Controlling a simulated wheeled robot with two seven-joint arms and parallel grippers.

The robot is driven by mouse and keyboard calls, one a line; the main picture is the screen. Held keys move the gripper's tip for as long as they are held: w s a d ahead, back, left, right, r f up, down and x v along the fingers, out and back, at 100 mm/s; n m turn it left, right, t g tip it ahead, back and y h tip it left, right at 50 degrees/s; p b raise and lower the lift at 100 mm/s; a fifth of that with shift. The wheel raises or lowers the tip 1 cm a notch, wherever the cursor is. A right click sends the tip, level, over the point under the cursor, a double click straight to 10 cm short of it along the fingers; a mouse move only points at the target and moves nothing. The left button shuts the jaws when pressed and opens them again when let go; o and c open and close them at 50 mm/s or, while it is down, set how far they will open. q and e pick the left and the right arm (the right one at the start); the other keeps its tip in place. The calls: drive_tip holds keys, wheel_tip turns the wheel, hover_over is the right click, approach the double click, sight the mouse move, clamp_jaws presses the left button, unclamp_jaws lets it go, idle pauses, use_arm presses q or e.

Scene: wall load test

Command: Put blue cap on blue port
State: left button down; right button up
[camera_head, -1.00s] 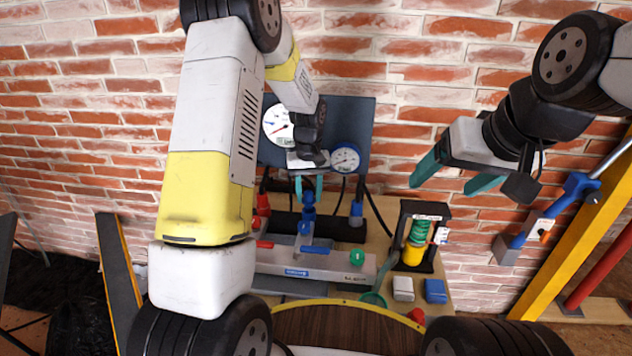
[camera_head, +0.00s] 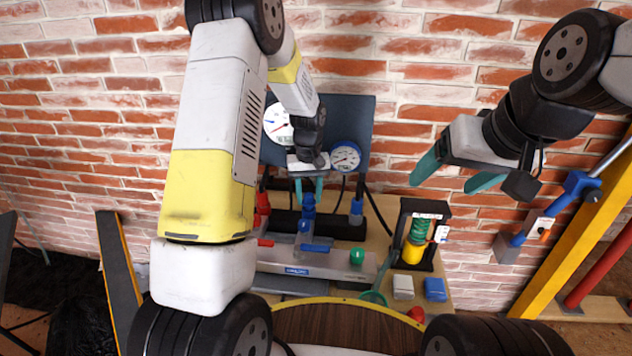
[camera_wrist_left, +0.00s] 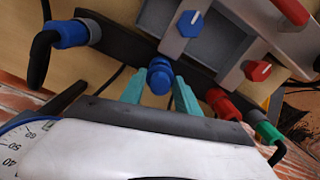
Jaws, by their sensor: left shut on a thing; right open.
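My left gripper (camera_head: 309,190) reaches down in front of the dark gauge panel, its teal fingers on either side of a blue cap (camera_head: 308,200). In the left wrist view the left gripper (camera_wrist_left: 160,95) is shut on the blue cap (camera_wrist_left: 160,76), which sits between the fingers over the black bar. More blue parts show directly below the cap in the head view. The blue port cannot be told apart from the cap, so I cannot tell whether they touch. My right gripper (camera_head: 452,178) is open and empty, off to the right before the brick wall.
A blue hose fitting (camera_head: 356,211) and a red fitting (camera_head: 262,206) flank the cap on the black bar. A grey block (camera_head: 330,264) with a blue handle (camera_head: 315,248) stands in front. A spring stand (camera_head: 414,240) is to the right. Gauges (camera_head: 345,156) hang behind.

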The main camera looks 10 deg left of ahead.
use_arm(q)
drive_tip(key=shift+f, duration=0.25)
idle(0.3)
drive_tip(key=shift+f, duration=0.45)
drive_tip(key=shift+f, duration=0.2)
idle(0.9)
drive_tip(key=c, duration=0.8)
unclamp_jaws()
drive_tip(key=o, duration=0.5)
drive_tip(key=shift+r, duration=4)
drive_tip(key=shift+r, duration=0.1)
